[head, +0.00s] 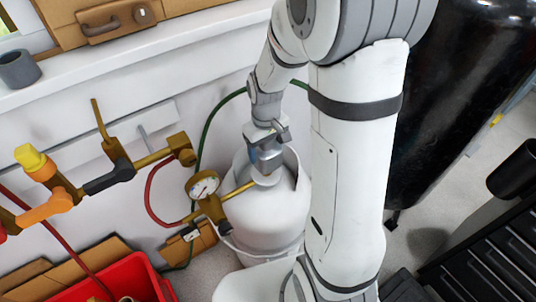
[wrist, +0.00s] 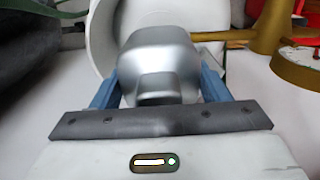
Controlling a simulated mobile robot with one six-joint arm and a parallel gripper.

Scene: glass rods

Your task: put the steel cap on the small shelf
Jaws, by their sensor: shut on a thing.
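The steel cap (wrist: 160,65) is a rounded silver piece in the wrist view. My gripper (wrist: 159,82) has one blue finger on each side of it and is shut on it. In the head view my gripper (head: 266,160) is at the top of a white gas cylinder (head: 262,217), inside its raised collar. The cap is mostly hidden there, and I cannot tell whether it touches the cylinder. A white ledge (head: 150,70) runs along the wall at upper left; I cannot tell whether it is the small shelf.
A brass gauge (head: 203,186) and pipes with coloured valves stand left of the cylinder, close to my gripper. A grey cup (head: 18,69) and a brown case (head: 115,28) stand on the ledge. A red bin (head: 110,280) is at lower left, a black tank (head: 455,100) at right.

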